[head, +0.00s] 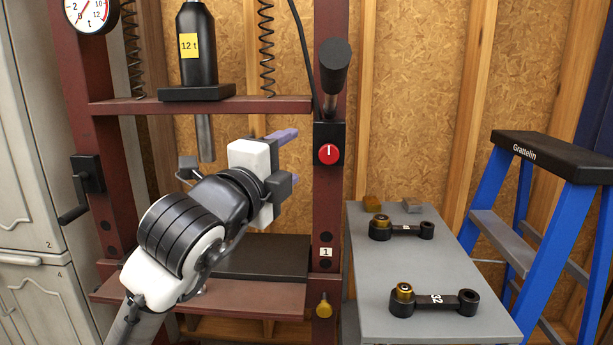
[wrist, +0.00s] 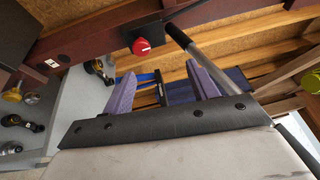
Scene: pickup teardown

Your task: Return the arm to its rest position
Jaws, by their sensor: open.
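My gripper (head: 284,158) is raised in front of the press frame in the head view, its purple fingers pointing right, toward the upright that bears the red knob. In the wrist view my gripper (wrist: 163,90) shows two purple fingers set wide apart with nothing between them. It is open and empty. My arm reaches up from the lower left, in front of the press's lower shelf (head: 200,298). The red knob (head: 328,154) and the black-ended lever (head: 335,66) are on the right upright. The fingers appear apart from both.
A grey table (head: 380,275) at the right holds two black link arms with brass bushings, the far one (head: 400,229) and the near one (head: 434,300). A blue stepladder (head: 490,190) stands farther right. The black 12 t jack (head: 196,50) hangs above my arm. Grey cabinets (head: 25,130) stand left.

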